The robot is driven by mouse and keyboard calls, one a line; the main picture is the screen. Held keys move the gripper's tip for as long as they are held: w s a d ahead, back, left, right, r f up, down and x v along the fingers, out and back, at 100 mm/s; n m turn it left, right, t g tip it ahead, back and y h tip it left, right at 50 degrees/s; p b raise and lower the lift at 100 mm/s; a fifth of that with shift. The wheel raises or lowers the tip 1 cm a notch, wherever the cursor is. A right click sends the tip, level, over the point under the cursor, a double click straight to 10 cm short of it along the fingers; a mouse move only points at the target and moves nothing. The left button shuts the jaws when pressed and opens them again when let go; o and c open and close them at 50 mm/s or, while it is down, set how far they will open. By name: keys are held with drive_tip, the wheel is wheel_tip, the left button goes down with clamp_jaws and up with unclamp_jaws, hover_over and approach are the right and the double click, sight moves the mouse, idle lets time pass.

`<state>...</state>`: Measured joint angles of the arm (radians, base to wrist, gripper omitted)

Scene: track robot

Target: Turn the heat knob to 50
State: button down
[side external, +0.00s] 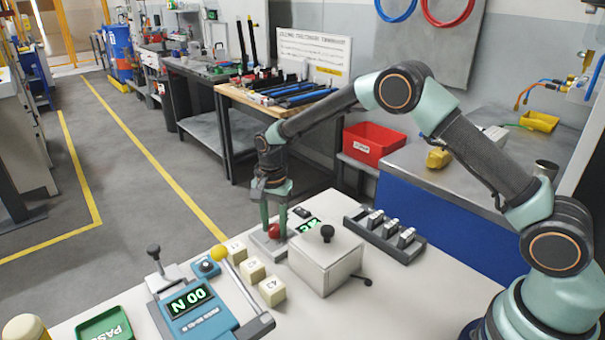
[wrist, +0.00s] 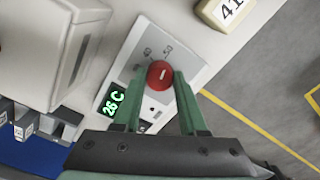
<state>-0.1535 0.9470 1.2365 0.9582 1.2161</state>
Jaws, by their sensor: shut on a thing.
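The heat knob is a round red knob with a white mark. It sits on a light grey control plate (wrist: 146,45) on the bench. In the wrist view the red knob (wrist: 160,74) lies between the tips of my gripper's green fingers (wrist: 157,82). In the side view my gripper (side external: 274,226) points down at the red knob (side external: 274,231), shut on it. A green display (wrist: 113,103) beside the knob reads 26 C in the wrist view.
A white box with a black knob (side external: 327,262) stands close to the plate. A switch row (side external: 385,233) is to its right. Cream numbered blocks (side external: 252,270) and a blue device with a yellow-tipped lever (side external: 200,305) stand at the front left. The bench's edge is near the plate.

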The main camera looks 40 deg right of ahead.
drive_tip(key=shift+c, duration=2.3)
unclamp_jaws()
wheel_tip(320, 180, up, 12)
drive_tip(key=shift+r, duration=0.2)
wheel_tip(320, 180, up, 6)
drive_tip(key=n+t, duration=0.1)
drive_tip(key=n, duration=0.2)
hover_over(275, 227)
drive_tip(key=s+d, duration=0.2)
drive_tip(key=s, duration=0.2)
drive_tip(key=s+d+r+n+t, duration=0.2)
drive_tip(key=s+d+r+n, duration=0.1)
drive_tip(key=s+r, duration=0.3)
drive_tip(key=s+d+f+n+t, duration=0.2)
drive_tip(key=s+n, duration=0.4)
drive_tip(key=s, duration=0.7)
drive_tip(key=shift+d+t, duration=0.3)
drive_tip(key=shift+d, duration=0.15)
